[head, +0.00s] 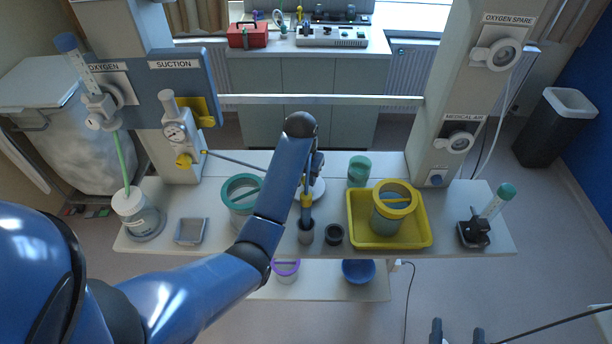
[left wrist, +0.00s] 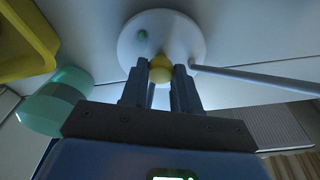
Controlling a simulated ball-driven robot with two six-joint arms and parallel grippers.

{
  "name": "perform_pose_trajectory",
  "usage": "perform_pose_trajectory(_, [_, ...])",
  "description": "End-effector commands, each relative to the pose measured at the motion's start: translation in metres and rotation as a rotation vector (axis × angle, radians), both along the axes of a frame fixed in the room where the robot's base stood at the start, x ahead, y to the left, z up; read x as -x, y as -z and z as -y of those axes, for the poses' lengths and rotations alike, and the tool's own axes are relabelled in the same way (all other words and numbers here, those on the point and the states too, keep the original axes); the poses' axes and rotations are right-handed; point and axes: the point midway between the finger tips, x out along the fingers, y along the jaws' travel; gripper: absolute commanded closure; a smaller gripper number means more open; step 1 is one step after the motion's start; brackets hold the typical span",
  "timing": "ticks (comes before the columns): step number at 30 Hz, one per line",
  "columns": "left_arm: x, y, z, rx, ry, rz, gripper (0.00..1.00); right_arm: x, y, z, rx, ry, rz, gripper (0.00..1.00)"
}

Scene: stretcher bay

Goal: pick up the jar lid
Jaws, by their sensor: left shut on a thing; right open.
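The jar lid, a white round disc with a yellow knob and a small green spot, fills the upper middle of the left wrist view (left wrist: 135,45). In the head view its white edge (head: 318,188) shows beside my blue left arm, which hides the rest. My left gripper (left wrist: 160,75) has its two dark fingers on either side of the yellow knob and is shut on it. I cannot tell whether the lid rests on something or hangs clear. My right gripper (head: 458,334) shows its two fingertips at the bottom edge of the head view, apart and empty, well away from the shelf.
A grey rod (head: 233,160) runs from the suction unit towards the lid.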

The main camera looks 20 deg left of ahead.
Motion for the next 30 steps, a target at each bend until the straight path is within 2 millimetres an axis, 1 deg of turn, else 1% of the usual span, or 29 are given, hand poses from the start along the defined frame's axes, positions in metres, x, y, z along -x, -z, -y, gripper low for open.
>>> perform_pose_trajectory(30, [0.0, -0.035, 0.0, 0.0, 0.0, 0.001, 1.0, 0.0, 0.0, 0.0, 0.0, 0.0, 0.0, 0.27])
